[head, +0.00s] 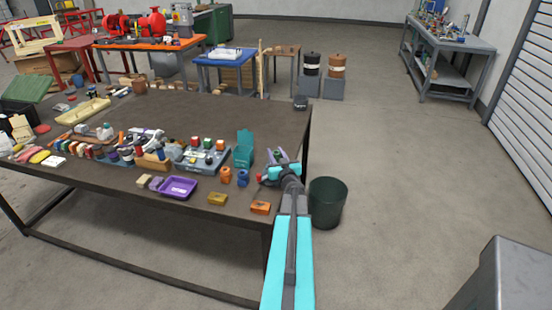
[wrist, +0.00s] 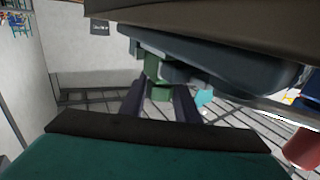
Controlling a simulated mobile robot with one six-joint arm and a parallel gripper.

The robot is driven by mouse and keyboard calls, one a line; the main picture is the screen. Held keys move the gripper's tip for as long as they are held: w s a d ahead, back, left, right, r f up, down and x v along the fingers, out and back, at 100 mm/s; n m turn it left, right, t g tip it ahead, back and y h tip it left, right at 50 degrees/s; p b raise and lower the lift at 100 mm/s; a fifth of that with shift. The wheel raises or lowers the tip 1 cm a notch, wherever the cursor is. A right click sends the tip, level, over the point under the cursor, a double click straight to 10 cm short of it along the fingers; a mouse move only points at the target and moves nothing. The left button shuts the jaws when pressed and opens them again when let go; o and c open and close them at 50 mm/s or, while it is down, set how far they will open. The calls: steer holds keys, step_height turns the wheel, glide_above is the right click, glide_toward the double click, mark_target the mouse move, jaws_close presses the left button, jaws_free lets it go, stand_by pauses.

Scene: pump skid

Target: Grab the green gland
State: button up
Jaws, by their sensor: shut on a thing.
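My gripper (head: 278,155) is at the right end of the dark table, by its edge. Its two dark purple fingers also show in the wrist view (wrist: 159,103). They are closed on the green gland (wrist: 160,93), a small green piece between the fingertips. In the head view the green gland (head: 277,154) is a small green spot between the fingers, partly hidden by them. I cannot tell from these frames whether it is clear of whatever is around it.
A teal stand (head: 244,150) is left of my gripper. A dark green bin (head: 328,203) stands on the floor to the right; open floor lies beyond.

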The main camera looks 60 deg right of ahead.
steer(key=shift+r, duration=0.1)
steer(key=shift+r, duration=0.7)
step_height(320, 180, up, 2)
steer(key=shift+r, duration=0.1)
steer(key=s+a, duration=0.1)
steer(key=s+a+b, duration=0.1)
steer(key=a, duration=0.1)
steer(key=s+a, duration=0.1)
steer(key=a, duration=0.1)
steer(key=shift+a+r, duration=0.1)
steer(key=shift+a, duration=0.05)
steer(key=a+p, duration=0.1)
steer(key=s+a+p, duration=0.1)
steer(key=a, duration=0.1)
steer(key=s+a+r+p, duration=0.1)
steer(key=shift+s+a+p, duration=0.25)
steer(key=shift+p, duration=0.1)
steer(key=shift+a+p, duration=0.1)
steer(key=shift+p, duration=0.3)
